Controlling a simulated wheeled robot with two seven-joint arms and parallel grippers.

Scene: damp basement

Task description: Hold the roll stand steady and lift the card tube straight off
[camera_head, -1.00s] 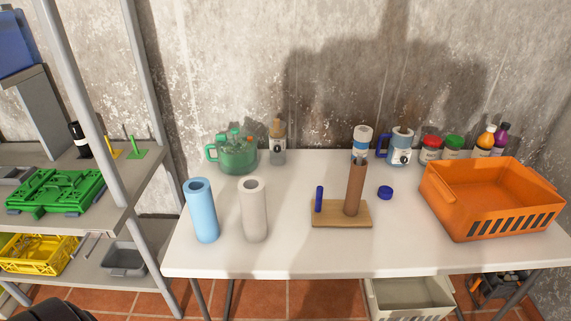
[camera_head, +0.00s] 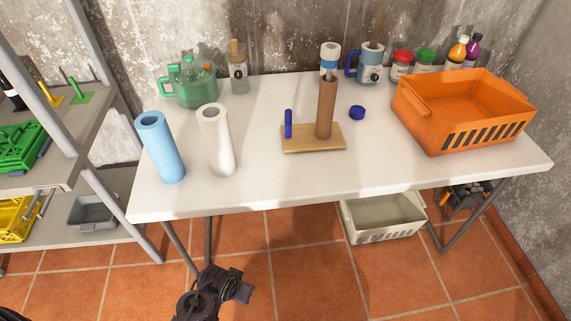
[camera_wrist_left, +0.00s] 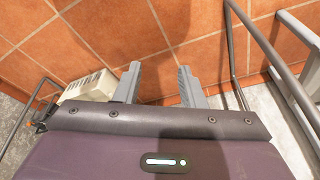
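The roll stand has a wooden base (camera_head: 300,148) on the white table, with a short blue post at its left end. The brown card tube (camera_head: 326,110) stands upright on the base, right of the post. In the head view a dark part of my arm shows below the table's front edge, clear of the stand. My right gripper is not in view.
A blue roll (camera_head: 160,148) and a white roll (camera_head: 218,142) stand left of the stand. A blue cap (camera_head: 357,112) lies right of the tube. An orange crate (camera_head: 466,110) fills the right side. The front strip of table is clear.

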